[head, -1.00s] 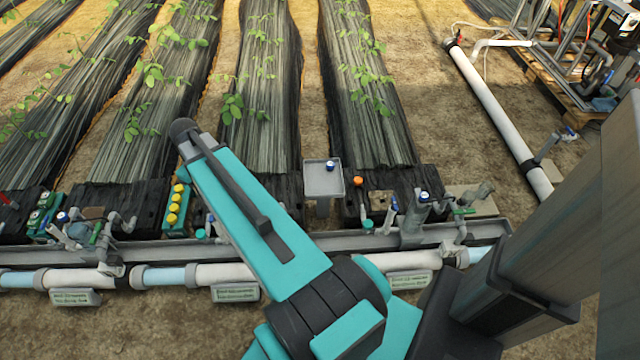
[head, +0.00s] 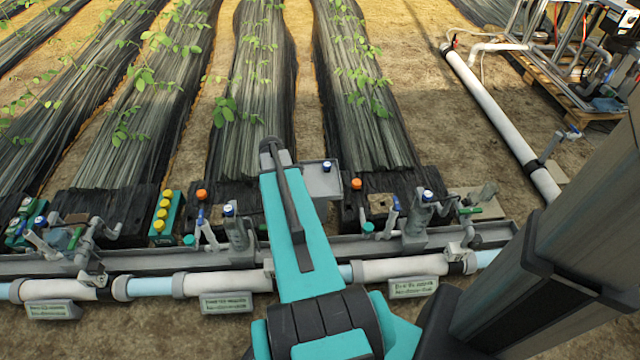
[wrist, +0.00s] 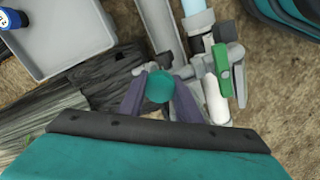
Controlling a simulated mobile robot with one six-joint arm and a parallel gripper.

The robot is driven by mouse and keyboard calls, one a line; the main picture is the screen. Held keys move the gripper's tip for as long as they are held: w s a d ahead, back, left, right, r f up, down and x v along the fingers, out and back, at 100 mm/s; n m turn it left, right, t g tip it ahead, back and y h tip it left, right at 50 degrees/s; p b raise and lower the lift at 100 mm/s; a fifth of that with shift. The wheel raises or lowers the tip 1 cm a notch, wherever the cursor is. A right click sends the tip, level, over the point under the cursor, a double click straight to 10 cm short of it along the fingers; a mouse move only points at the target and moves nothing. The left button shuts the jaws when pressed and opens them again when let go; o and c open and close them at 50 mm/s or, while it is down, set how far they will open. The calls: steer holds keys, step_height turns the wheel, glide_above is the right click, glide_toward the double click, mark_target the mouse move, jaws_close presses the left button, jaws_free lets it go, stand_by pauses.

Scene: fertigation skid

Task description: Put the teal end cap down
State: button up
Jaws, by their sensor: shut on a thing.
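In the wrist view, the teal end cap (wrist: 160,87) is a small round disc held between the two dark fingers of my gripper (wrist: 160,98), which is shut on it. Below the cap show dark film and grey pipework; its height above them is hard to tell. In the head view my arm hides the gripper and the held cap. Other teal caps show there, one left of my arm (head: 189,240) and one right of it (head: 368,227).
A grey tray (wrist: 75,50) with a blue-topped item (wrist: 10,20) lies upper left in the wrist view; the tray (head: 333,187) is partly behind my arm in the head view. A green valve handle (wrist: 222,60) is close right of the gripper. Yellow knobs (head: 163,215) stand further left.

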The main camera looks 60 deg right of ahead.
steer(key=shift+s+d+f, duration=0.1)
steer(key=shift+d, duration=0.1)
steer(key=b, duration=0.3)
glide_above(313, 191)
steer(key=shift+d+f, duration=0.15)
steer(key=shift+f, duration=0.6)
steer(key=shift+f+b, duration=0.45)
steer(key=shift+f, duration=1.3)
